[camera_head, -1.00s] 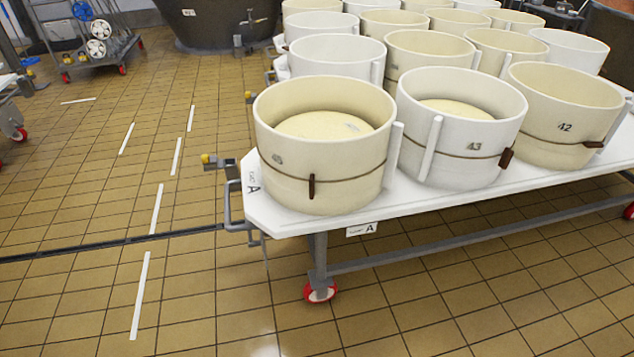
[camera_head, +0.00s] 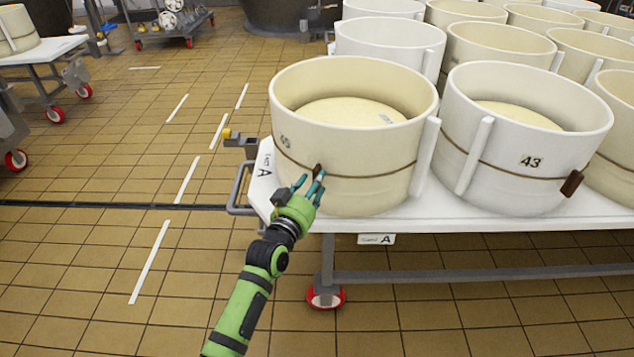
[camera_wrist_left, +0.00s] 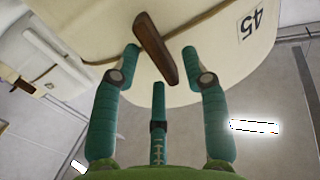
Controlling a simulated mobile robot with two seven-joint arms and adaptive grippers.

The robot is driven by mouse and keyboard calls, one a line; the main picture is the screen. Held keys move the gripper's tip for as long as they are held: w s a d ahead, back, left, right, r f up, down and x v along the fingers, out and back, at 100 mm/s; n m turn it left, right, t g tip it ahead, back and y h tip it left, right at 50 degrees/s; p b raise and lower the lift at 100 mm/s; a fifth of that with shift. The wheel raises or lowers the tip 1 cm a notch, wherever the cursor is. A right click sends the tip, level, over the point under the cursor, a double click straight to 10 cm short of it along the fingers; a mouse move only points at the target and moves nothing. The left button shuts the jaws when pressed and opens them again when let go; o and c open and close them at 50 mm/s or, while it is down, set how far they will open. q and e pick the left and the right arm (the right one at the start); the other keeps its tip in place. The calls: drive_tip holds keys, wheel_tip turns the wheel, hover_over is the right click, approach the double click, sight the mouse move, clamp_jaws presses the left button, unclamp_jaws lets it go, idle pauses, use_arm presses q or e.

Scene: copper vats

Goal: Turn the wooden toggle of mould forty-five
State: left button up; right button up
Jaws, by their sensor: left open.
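Mould forty-five (camera_head: 350,196) is a cream round mould with a brown cord around it, at the near left corner of the white table. Its number label shows in the left wrist view (camera_wrist_left: 250,22). The wooden toggle (camera_head: 317,171) is a dark brown peg on the cord at the mould's front. My left gripper (camera_head: 309,184) is open in front of it. In the left wrist view the toggle (camera_wrist_left: 155,48) lies slightly tilted between the two outer teal fingertips, with visible gaps on both sides. The middle finger is just below its lower end. My right gripper is not in view.
Mould 43 (camera_head: 505,185) stands close to the right, with its own toggle (camera_head: 572,183). More moulds fill the table (camera_head: 460,217) behind. A grey metal handle (camera_head: 236,190) sticks out at the table's left end. The tiled floor to the left is open.

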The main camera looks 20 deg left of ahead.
use_arm(q)
drive_tip(key=shift+w+d, duration=0.1)
drive_tip(key=shift+w, duration=0.85)
clamp_jaws()
